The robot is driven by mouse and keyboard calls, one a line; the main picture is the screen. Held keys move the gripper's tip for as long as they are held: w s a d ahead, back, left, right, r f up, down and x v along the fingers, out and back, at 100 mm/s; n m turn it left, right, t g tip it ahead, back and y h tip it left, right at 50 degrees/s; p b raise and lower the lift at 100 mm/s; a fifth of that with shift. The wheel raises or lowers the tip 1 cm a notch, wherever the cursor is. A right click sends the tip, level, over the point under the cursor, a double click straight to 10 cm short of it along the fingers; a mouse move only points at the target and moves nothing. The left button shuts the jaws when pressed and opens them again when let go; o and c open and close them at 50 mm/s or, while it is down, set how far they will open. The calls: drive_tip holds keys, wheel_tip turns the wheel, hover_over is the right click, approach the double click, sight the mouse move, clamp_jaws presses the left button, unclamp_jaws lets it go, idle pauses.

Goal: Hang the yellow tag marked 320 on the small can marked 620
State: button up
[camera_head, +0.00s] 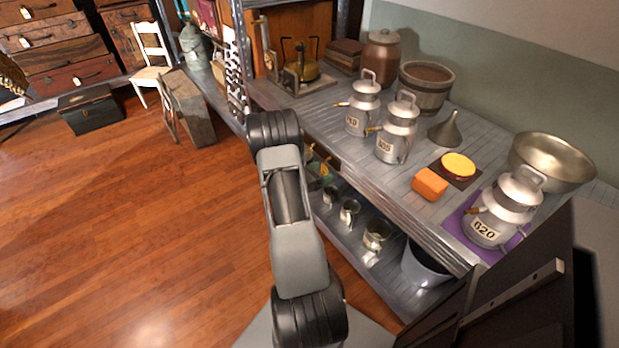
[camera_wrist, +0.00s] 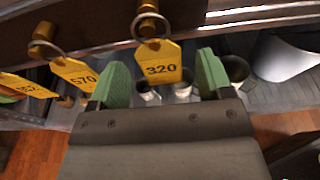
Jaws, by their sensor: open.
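The yellow tag marked 320 (camera_wrist: 160,66) hangs by a metal ring from a brass peg (camera_wrist: 149,22) in the wrist view. My gripper (camera_wrist: 162,80) is open, with one green-padded finger on each side of this tag. I cannot tell whether either finger touches it.
Yellow tags marked 570 (camera_wrist: 75,74) and another (camera_wrist: 25,85) hang left of my gripper. Two more cans (camera_head: 363,105) (camera_head: 397,130), an orange block (camera_head: 430,184), a funnel (camera_head: 446,129) and a metal bowl (camera_head: 553,160) stand on the shelf top. Small metal cups (camera_head: 349,211) stand below.

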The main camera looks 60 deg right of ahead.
drive_tip(key=shift+x, duration=1)
drive_tip(key=shift+r, duration=0.1)
drive_tip(key=c, duration=1)
